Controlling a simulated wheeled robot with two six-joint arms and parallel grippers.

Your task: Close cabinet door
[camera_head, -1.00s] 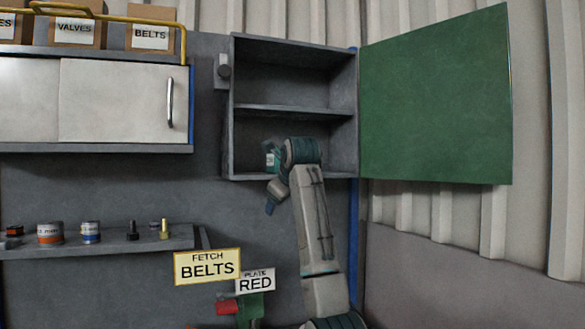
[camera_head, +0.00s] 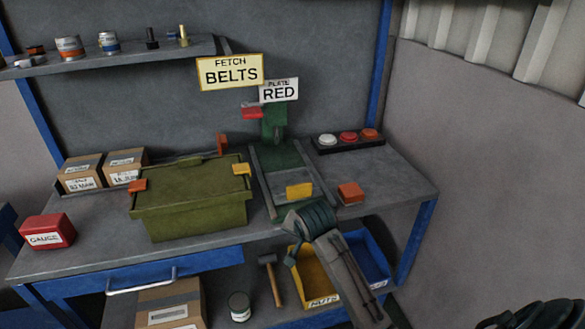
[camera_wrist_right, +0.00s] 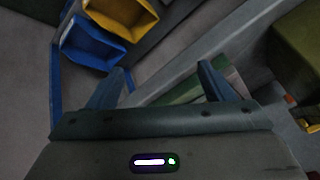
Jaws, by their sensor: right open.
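The cabinet and its door are outside both current views. The head view now looks down at the workbench. My right gripper (camera_head: 291,254) is at the bench's front edge, in front of the green press and above the bins, partly hidden by its wrist. In the right wrist view its two blue-grey fingers (camera_wrist_right: 160,70) stand wide apart with nothing held between them. My left gripper is not in view.
An olive crate (camera_head: 195,212) sits on the bench left of the green press (camera_head: 274,125). A yellow bin (camera_head: 315,285) and blue bin (camera_head: 372,262) stand below. A red block (camera_head: 350,192) and button box (camera_head: 348,145) lie right. A hammer (camera_head: 270,280) stands under the bench.

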